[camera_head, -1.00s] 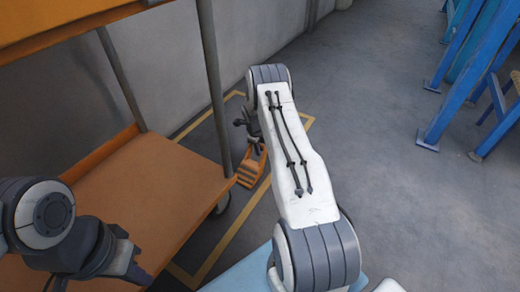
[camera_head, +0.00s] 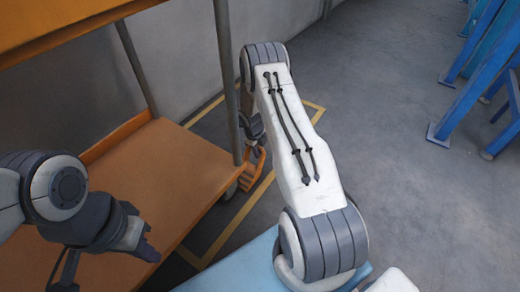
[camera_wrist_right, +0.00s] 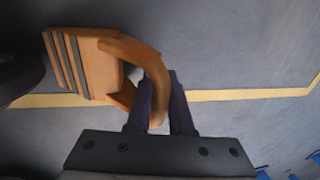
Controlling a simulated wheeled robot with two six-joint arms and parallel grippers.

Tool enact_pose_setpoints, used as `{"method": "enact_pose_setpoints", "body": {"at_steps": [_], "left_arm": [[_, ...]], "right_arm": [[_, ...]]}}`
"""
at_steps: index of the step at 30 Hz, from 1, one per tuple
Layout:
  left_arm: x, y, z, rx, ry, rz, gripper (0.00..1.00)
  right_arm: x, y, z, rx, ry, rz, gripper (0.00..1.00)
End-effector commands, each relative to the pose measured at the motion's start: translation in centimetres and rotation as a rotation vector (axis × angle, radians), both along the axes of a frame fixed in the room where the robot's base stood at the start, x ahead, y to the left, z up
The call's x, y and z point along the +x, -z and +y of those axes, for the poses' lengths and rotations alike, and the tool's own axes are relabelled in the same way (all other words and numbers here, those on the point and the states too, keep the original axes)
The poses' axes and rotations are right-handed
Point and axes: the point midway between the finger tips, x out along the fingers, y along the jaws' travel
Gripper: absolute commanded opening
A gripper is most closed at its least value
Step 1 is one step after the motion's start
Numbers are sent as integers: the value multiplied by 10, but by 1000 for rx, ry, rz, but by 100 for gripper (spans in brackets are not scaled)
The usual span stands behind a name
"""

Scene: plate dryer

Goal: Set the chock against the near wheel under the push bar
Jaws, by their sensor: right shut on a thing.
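The orange chock (camera_head: 252,172) is low beside the cart's near corner post in the head view, partly hidden by my right arm. In the right wrist view the chock (camera_wrist_right: 100,68) has dark stripes and a curved handle. My right gripper (camera_wrist_right: 168,95) is shut on that handle. The near wheel (camera_head: 230,190) shows partly below the cart's lower deck, close to the chock. A dark rounded shape, likely the wheel (camera_wrist_right: 18,75), is left of the chock; whether they touch I cannot tell. My left gripper (camera_head: 150,250) is over the lower deck; its jaw gap is unclear.
The cart has an orange lower deck (camera_head: 165,175), an upper shelf (camera_head: 70,25) and grey posts (camera_head: 228,90). A yellow floor line (camera_head: 225,238) runs around it. A blue steel frame (camera_head: 470,80) stands at right. Grey floor (camera_head: 390,200) between is clear.

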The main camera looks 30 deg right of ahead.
Motion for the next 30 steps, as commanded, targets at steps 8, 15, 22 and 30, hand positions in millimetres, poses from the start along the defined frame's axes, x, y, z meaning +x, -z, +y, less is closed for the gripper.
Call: {"method": "enact_pose_setpoints", "body": {"at_steps": [8,15,22,30], "left_arm": [[0,0,0,0,0,0,0],[0,3,0,0,0,0,0],[0,7,0,0,0,0,0],[0,8,0,0,0,0,0]], "right_arm": [[-1,1,1,0,-1,2,0],[-1,1,3,0,-2,0,0],[-4,0,9,-1,-2,0,0],[-5,0,12,0,0,0,54]]}}
